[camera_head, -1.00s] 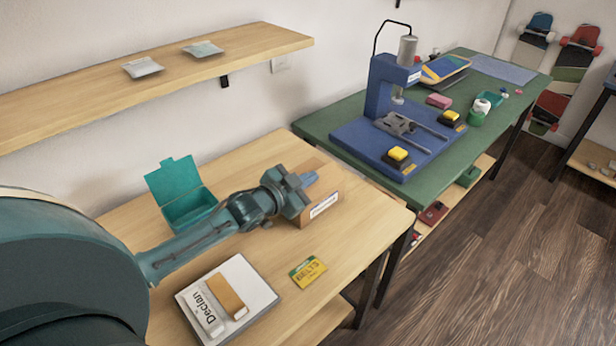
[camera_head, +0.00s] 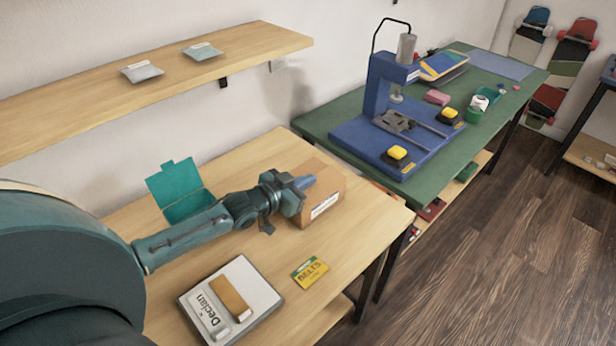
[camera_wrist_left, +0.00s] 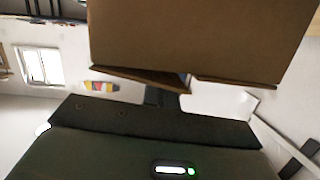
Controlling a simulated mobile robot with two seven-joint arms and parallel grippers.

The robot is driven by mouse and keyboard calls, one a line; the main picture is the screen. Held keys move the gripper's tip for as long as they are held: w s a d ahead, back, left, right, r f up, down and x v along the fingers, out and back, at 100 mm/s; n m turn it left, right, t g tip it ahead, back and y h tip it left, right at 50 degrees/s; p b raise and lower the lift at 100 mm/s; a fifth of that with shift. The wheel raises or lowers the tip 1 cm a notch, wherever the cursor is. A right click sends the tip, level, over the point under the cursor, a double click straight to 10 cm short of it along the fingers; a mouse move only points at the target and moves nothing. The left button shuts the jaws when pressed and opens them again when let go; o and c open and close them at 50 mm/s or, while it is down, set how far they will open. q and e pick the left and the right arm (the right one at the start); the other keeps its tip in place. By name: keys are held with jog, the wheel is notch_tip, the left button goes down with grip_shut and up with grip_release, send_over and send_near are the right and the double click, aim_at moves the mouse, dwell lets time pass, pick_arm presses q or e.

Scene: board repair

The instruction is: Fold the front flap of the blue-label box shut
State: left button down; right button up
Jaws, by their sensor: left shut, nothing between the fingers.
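The brown cardboard box (camera_head: 333,195) stands on the wooden table in the head view. A small pale label (camera_head: 324,206) is on its near face, too small to read. My left gripper (camera_head: 308,181) is shut and empty, its fingertips at the upper left part of the box. The gripper and arm hide part of the box. In the left wrist view the box (camera_wrist_left: 200,40) fills the upper middle, and a flap edge (camera_wrist_left: 150,77) hangs tilted along its lower side, close to the gripper (camera_wrist_left: 163,92). I cannot tell whether the fingers touch it. My right gripper is not in view.
A teal open-lidded box (camera_head: 180,190) stands behind my left arm. A white tray (camera_head: 262,296) and a yellow belts packet (camera_head: 310,272) lie in front on the table. The green table (camera_head: 320,118) with a blue press (camera_head: 385,85) adjoins at the back right.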

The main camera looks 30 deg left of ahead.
pick_arm(q)
jog(key=shift+a+f, duration=0.1)
jog(key=shift+f, duration=0.15)
dwell(0.5)
